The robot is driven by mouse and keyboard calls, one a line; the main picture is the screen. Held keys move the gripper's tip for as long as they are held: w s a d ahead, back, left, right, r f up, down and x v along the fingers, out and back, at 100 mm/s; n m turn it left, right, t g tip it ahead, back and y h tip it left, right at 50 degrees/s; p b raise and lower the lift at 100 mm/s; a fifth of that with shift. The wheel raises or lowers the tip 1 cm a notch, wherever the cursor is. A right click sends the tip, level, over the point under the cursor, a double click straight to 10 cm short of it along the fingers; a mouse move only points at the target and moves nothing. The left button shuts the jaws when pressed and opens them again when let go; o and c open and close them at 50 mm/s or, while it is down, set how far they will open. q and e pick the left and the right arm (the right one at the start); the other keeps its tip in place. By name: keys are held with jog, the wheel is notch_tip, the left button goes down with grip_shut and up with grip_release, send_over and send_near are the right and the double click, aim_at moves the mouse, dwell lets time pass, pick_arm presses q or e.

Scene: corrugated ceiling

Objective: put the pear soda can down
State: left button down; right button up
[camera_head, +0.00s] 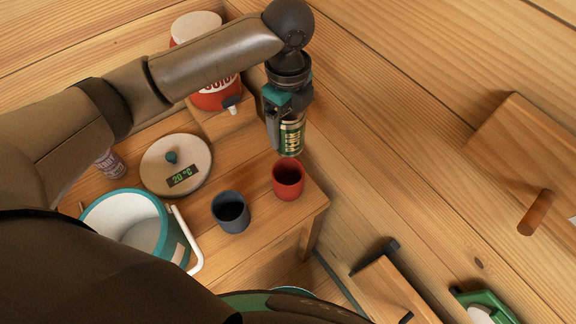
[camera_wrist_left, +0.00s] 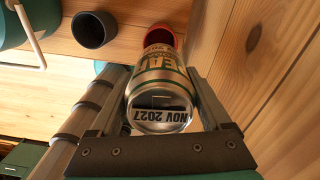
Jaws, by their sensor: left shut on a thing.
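The pear soda can (camera_head: 291,136), green and gold with a silver end, is held in my left gripper (camera_head: 284,132). In the left wrist view the can (camera_wrist_left: 163,92) sits between the two fingers of the gripper (camera_wrist_left: 160,90), its end with a date print facing the camera. The wooden table (camera_head: 262,247) is below and to the left. My right gripper is not in view.
A dark blue cup (camera_head: 231,212) stands left of the red cup. A teal and white bucket (camera_head: 125,222) with a white handle, a round lid with a 20 °C display (camera_head: 176,166) and a red drinks cooler (camera_head: 215,96) take up the left side. A plank wall rises at the right.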

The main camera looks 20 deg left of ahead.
pick_arm(q)
notch_tip(320, 180, down, 14)
jog(key=shift+w+r+b, duration=0.1)
jog(key=shift+r+b, duration=0.05)
jog(key=shift+b, duration=0.85)
jog(key=shift+f, duration=0.6)
grip_release()
notch_tip(320, 180, up, 13)
jog(key=shift+r+p, duration=0.1)
jog(key=shift+p, duration=0.95)
jog(key=shift+d, duration=0.1)
